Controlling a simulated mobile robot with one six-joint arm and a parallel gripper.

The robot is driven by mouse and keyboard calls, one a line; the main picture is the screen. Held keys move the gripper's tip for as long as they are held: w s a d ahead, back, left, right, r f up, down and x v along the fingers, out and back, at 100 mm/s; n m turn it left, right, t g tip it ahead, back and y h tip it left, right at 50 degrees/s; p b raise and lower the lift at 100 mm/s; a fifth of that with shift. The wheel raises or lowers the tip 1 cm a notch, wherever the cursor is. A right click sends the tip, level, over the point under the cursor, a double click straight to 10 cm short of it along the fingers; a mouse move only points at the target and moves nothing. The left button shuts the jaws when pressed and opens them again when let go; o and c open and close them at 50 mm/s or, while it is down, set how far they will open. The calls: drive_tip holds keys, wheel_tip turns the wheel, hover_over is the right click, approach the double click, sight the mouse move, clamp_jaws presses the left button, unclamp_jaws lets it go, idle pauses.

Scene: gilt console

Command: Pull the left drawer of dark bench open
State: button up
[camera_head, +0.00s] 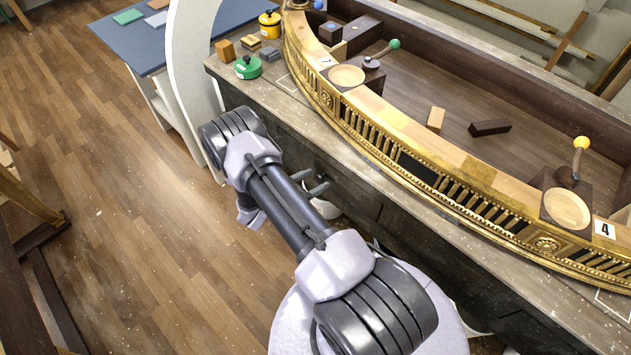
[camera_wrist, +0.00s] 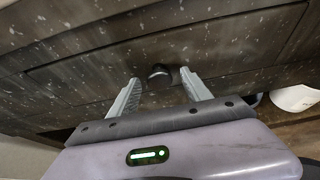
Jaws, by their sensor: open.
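The dark bench (camera_head: 345,196) runs diagonally through the head view, its worn front facing my arm. In the wrist view a dark drawer front (camera_wrist: 90,62) with a recessed panel fills the upper part and looks shut. A small round dark knob (camera_wrist: 159,73) sits near the middle of its lower part. My gripper (camera_wrist: 160,88) is open, with its two grey fingers on either side of the knob and a gap on both sides. In the head view my gripper (camera_head: 315,182) is at the bench front, partly hidden behind my arm.
A curved gilt console (camera_head: 400,150) stands on the bench top. A blue-topped table (camera_head: 150,40) stands behind. The wooden floor (camera_head: 130,210) at left is clear.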

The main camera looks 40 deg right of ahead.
drive_tip(key=shift+w+d+f, duration=0.1)
drive_tip(key=shift+d+f, duration=0.05)
drive_tip(key=shift+d, duration=0.35)
clamp_jaws()
idle(1.1)
